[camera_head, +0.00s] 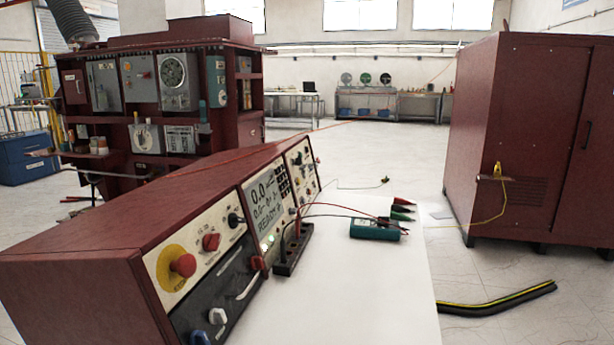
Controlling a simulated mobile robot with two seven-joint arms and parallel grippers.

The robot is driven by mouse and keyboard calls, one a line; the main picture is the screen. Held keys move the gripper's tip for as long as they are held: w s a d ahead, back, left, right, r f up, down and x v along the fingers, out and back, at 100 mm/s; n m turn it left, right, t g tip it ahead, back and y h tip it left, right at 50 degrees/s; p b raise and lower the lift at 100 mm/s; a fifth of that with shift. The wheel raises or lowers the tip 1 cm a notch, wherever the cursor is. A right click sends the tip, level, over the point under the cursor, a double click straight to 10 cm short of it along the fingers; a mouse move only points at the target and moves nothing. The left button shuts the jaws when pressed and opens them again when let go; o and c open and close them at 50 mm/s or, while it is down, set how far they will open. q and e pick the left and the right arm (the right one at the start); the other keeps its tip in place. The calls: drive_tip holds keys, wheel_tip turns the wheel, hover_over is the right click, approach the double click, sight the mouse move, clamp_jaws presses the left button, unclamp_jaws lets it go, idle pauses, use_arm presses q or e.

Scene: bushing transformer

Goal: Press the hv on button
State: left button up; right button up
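A dark red control console (120,235) stands on the white table at the left, its panels facing right. Its near panel carries a red mushroom button on a yellow plate (183,265), a red knob (211,242) and a black knob (235,220). A display (262,192) with digits and text is lit in the middle panel. The far panel (301,170) has more small controls. Labels are too small to read, so I cannot tell which control is the hv on button. Neither gripper shows.
The white table (360,290) has bare room in front. A black socket block (293,250) and a teal device (375,229) with cables lie on it. Red, black and green clips (402,208) lie behind.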

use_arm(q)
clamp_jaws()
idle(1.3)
